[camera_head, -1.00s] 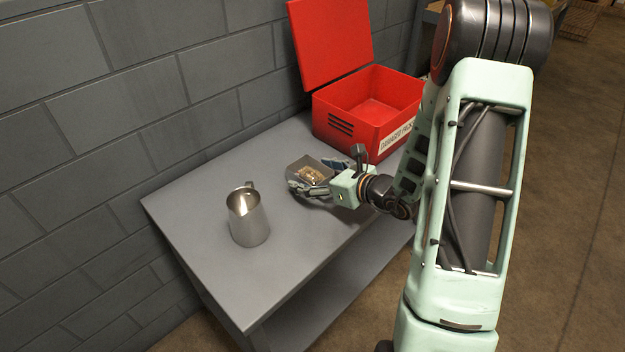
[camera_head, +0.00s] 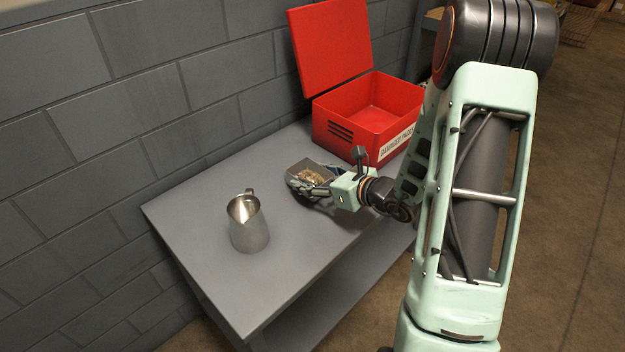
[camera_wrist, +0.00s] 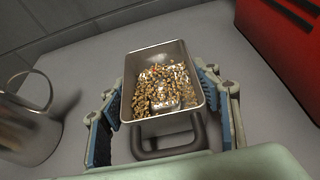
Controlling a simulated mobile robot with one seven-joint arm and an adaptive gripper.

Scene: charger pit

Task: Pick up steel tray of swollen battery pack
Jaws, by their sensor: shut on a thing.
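The steel tray (camera_wrist: 188,62) is a small open metal pan with a dark bar handle on the near side in the wrist view. It holds tan granules with a silvery swollen battery pack (camera_wrist: 165,92) partly buried among them. My gripper (camera_wrist: 165,108) is shut on the tray, with a blue-padded finger on each side of it. In the head view the tray (camera_head: 322,168) sits between the fingers of my gripper (camera_head: 310,180), over the grey table. I cannot tell whether the tray touches the table top.
An open red box (camera_head: 345,135) labelled "DAMAGED PACKS" stands behind the tray, its lid (camera_head: 330,45) raised. A metal jug (camera_head: 249,225) stands on the grey table (camera_head: 205,205) to the left. A block wall (camera_head: 130,90) runs behind the table. The table's front area is clear.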

